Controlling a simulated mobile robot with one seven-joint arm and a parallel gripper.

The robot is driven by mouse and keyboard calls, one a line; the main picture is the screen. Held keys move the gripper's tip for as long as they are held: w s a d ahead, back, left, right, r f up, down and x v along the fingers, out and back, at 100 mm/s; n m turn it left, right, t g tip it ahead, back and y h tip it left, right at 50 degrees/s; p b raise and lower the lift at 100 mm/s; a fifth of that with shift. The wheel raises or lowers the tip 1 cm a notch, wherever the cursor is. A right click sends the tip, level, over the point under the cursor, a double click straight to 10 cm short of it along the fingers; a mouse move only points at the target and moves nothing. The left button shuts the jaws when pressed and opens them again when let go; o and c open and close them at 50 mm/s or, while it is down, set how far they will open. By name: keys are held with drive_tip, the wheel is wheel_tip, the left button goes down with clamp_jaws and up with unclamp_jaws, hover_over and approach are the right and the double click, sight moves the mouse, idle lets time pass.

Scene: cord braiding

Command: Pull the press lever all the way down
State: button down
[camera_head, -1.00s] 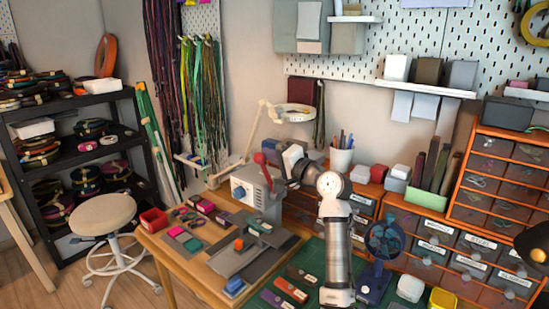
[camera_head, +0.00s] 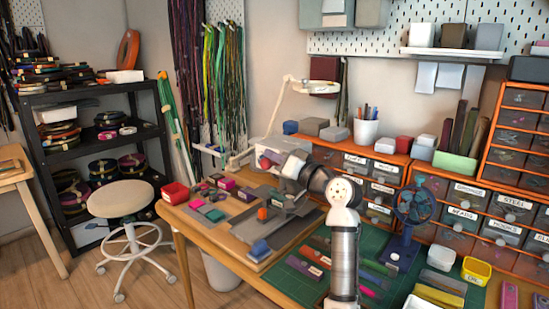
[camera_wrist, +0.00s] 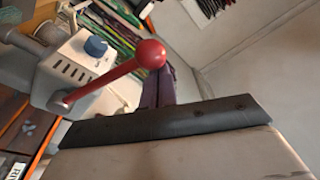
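The press (camera_wrist: 75,75) has a grey body with vent slots and a blue knob (camera_wrist: 95,46) in the tilted wrist view. Its red lever (camera_wrist: 110,78) slants from a pivot on the body to a round red ball knob (camera_wrist: 150,53). In the head view the press (camera_head: 256,150) is largely hidden behind my arm. A small red patch there looks like the lever's knob (camera_head: 270,159). My gripper (camera_head: 275,165) is close to the press. In the wrist view the knob stands beyond the dark edge of a grey part that looks like mine. Both fingertips are not clear.
The wooden bench (camera_head: 190,222) holds colored blocks and a red bin (camera_head: 175,193) left of the press. A stool (camera_head: 122,198) stands left of the bench.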

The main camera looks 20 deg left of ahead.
drive_tip(key=shift+s+a+f+b, duration=0.1)
drive_tip(key=shift+s+f+b, duration=0.1)
drive_tip(key=shift+f, duration=0.35)
drive_tip(key=shift+s+a+f+b, duration=0.1)
drive_tip(key=shift+f+b, duration=0.05)
drive_tip(key=shift+f, duration=0.4)
idle(0.3)
drive_tip(key=shift+s, duration=0.1)
idle(0.4)
